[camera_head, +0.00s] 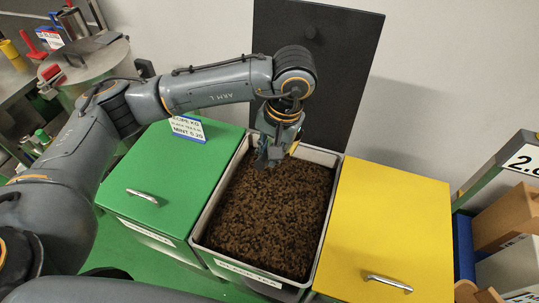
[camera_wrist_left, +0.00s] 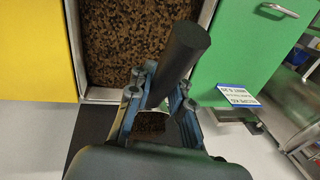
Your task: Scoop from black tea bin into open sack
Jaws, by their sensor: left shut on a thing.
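The black tea bin (camera_head: 205,222) stands open between two closed bins and is filled broadly with dark brown tea (camera_head: 268,220). My left gripper (camera_head: 270,155) is above the tea near the back of the bin. In the left wrist view my left gripper (camera_wrist_left: 157,92) is shut on the scoop, whose thick black handle (camera_wrist_left: 182,55) stands out between the fingers. A pale metal edge with dark brown tea (camera_wrist_left: 152,125) shows below the handle, partly hidden by the gripper. The open sack and my right gripper are not in view.
A green-lidded bin (camera_head: 165,175) with a recipe card (camera_head: 187,128) is on the left. A yellow-lidded bin (camera_head: 390,225) is on the right. The dark lid (camera_head: 315,70) stands upright behind the tea bin. A metal drum (camera_head: 85,65) is at the back left.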

